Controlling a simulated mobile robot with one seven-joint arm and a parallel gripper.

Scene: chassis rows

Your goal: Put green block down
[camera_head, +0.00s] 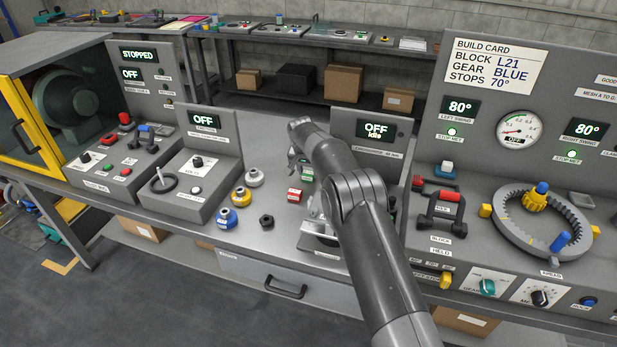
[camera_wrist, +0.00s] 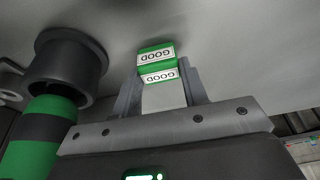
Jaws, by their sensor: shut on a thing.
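The green block (camera_wrist: 158,72) shows in the wrist view with white labels reading GOOD on two faces. My gripper (camera_wrist: 163,84) is shut on it, with one finger on each side. In the head view a small green block (camera_head: 308,174) shows beside my wrist, above a red block (camera_head: 295,195) in the picture. My gripper (camera_head: 298,160) is small there and partly hidden by my arm. I cannot tell whether the held block touches the bench.
Yellow, blue and pale round parts (camera_head: 241,196) and a dark nut (camera_head: 266,221) lie left of the blocks. A ring gear fixture (camera_head: 500,240) is at right. Bare bench lies around the nut.

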